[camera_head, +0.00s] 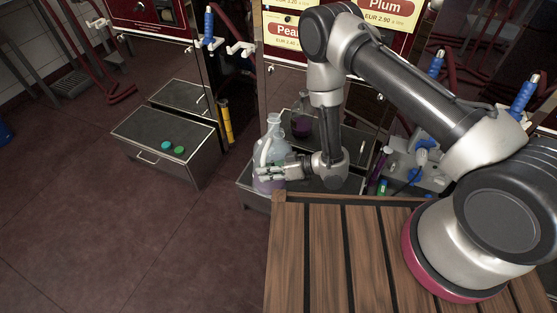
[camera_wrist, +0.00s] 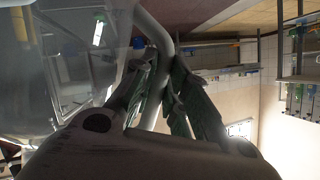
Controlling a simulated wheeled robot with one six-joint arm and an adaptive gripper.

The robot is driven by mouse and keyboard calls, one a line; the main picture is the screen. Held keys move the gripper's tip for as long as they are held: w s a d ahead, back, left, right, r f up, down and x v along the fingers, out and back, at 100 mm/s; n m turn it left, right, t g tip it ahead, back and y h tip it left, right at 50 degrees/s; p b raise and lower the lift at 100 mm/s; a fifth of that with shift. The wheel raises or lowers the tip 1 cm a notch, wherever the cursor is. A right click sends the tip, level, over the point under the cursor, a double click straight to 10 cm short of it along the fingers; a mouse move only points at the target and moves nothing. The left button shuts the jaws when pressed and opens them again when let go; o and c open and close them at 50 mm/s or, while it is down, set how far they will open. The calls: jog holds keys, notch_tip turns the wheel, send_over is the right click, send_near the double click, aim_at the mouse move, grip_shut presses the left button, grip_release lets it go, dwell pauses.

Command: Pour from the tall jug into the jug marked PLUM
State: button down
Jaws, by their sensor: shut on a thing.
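A translucent pale jug (camera_head: 273,132) with a little purplish liquid low inside stands upright, or nearly so, at the front left of the middle cabinet. My gripper (camera_head: 266,171) is shut on its handle. In the wrist view the fingers (camera_wrist: 168,92) close around the curved handle (camera_wrist: 152,32), and the clear jug body (camera_wrist: 70,70) fills the left side. A second clear vessel (camera_head: 301,124) with dark purple liquid stands just behind and to the right. I cannot read a label on either vessel. I cannot tell whether the held jug touches the cabinet top.
Price signs reading Plum (camera_head: 385,6) and Pear (camera_head: 287,29) hang above. A left cabinet (camera_head: 150,125) carries two green caps (camera_head: 172,148). A slatted wooden table (camera_head: 335,255) lies in front. Blue-handled nozzles (camera_head: 209,24) and hoses hang around. The floor (camera_head: 120,240) at left is clear.

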jog(key=s+n, duration=0.1)
jog(key=s+r+n+t, duration=0.1)
jog(key=s, duration=0.1)
jog(key=s+r+n+t, duration=0.1)
jog(key=s, duration=0.1)
jog(key=shift+a, duration=0.35)
jog(key=shift+w, duration=0.1)
dwell(0.3)
